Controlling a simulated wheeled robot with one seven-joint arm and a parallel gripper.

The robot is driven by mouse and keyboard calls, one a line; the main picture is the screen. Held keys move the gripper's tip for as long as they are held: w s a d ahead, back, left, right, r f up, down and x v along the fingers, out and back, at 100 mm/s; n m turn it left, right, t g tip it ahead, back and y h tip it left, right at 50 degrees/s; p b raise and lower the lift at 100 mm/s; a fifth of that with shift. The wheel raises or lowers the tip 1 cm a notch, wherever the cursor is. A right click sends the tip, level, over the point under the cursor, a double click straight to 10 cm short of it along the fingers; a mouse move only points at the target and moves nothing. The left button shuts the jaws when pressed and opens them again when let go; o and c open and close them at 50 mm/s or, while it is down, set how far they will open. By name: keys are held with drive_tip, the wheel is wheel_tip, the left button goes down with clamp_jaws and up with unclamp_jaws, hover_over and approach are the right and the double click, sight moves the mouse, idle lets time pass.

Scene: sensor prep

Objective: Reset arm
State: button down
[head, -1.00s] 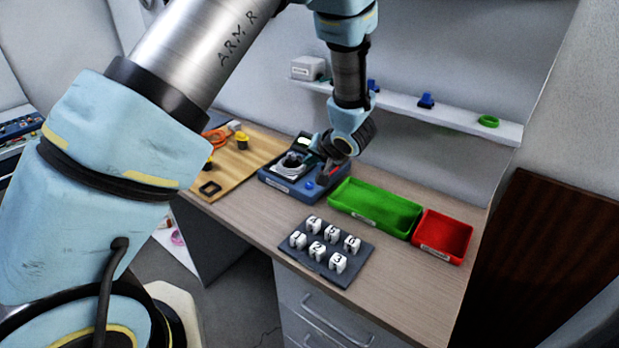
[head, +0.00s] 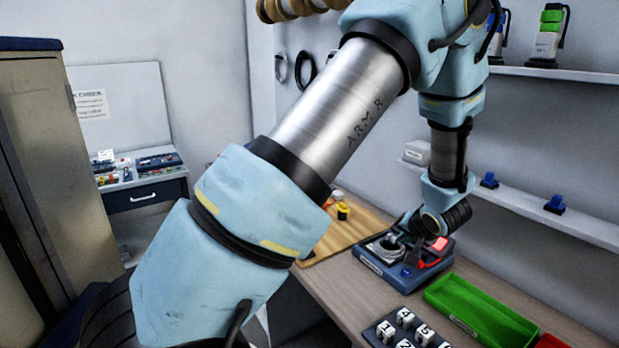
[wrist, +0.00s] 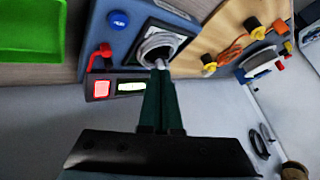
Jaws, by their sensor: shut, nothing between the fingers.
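My arm reaches over the workbench from the left in the head view. My gripper (wrist: 161,66) is shut and empty, with its fingertips together in the wrist view. It hangs over or beside a blue-grey station (head: 370,263) on the bench; whether it touches the station I cannot tell. In the wrist view the station (wrist: 97,40) has a coiled pale cable (wrist: 160,46) in a dark recess, a blue button (wrist: 118,20), a red lever (wrist: 101,53), a lit red square (wrist: 101,89) and a pale lit display (wrist: 131,87).
A green bin (head: 482,312) stands right of the station, with a rack of numbered white blocks (head: 384,331) in front. A wooden board (head: 345,238) lies to the left. Wall shelves (head: 540,213) run behind the arm. A cabinet (head: 35,180) stands at far left.

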drive_tip(key=w+a+r+n+g+h+b, duration=0.1)
drive_tip(key=a+r+n+g+h+b, duration=0.2)
drive_tip(key=a, duration=1.2)
drive_tip(key=s+a+r+n+g+y, duration=0.1)
drive_tip(key=s+a+g, duration=0.1)
drive_tip(key=s+a, duration=0.4)
drive_tip(key=s+a+n+g+y+b, duration=0.1)
drive_tip(key=s+a, duration=0.6)
drive_tip(key=a, duration=0.7)
drive_tip(key=shift+r+n+g+y+b, duration=0.3)
drive_tip(key=shift+r+n+g+y, duration=0.1)
drive_tip(key=shift+n+g+y, duration=0.15)
